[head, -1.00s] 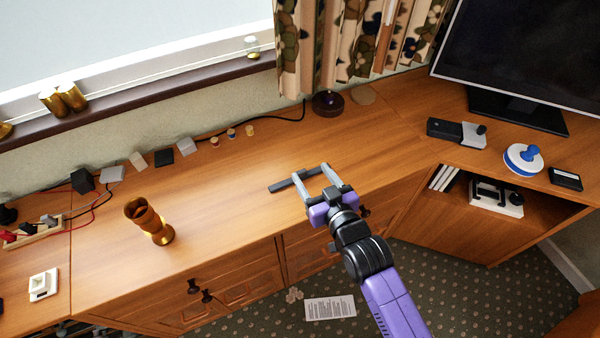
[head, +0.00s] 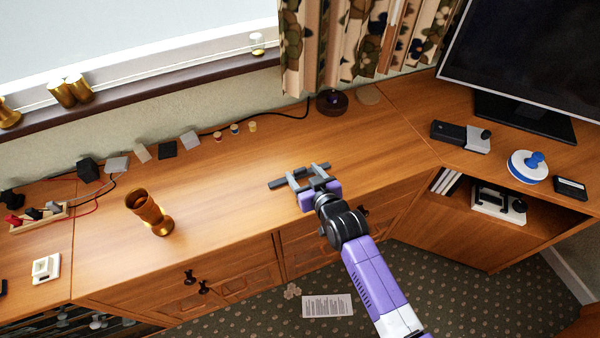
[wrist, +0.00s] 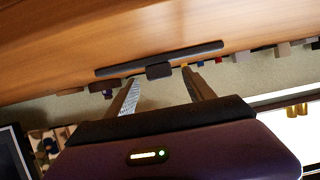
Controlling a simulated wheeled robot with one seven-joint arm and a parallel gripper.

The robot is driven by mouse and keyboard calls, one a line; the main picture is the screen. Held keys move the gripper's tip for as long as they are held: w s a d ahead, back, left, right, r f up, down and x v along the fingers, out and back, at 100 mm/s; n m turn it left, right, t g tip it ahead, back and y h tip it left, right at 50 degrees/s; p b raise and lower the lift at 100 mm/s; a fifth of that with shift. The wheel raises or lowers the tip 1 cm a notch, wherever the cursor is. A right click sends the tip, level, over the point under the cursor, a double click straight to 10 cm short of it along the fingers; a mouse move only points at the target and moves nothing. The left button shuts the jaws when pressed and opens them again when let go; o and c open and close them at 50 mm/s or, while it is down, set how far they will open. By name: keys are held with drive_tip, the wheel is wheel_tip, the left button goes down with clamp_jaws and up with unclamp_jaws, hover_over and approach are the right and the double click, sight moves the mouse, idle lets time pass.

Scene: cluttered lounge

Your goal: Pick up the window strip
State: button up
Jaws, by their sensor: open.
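The window strip is a thin dark grey bar (head: 278,184) lying on the wooden counter, partly hidden by my gripper in the head view. In the wrist view the strip (wrist: 200,49) runs crosswise just beyond my fingertips, with a small dark block at its middle lying between the lines of the two fingers. My gripper (head: 303,172) is open, with its fingers pointing toward the strip and nothing held. It also shows in the wrist view (wrist: 158,75). Whether the fingertips touch the strip, I cannot tell.
Small blocks and spools line the wall behind. A monitor (head: 530,60), a blue-and-white round object (head: 527,166) and a dark device (head: 452,133) are at the right. The counter around the strip is clear.

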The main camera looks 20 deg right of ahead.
drive_tip(key=shift+w+f, duration=0.25)
drive_tip(key=shift+w, duration=0.35)
drive_tip(key=shift+c, duration=0.2)
clamp_jaws()
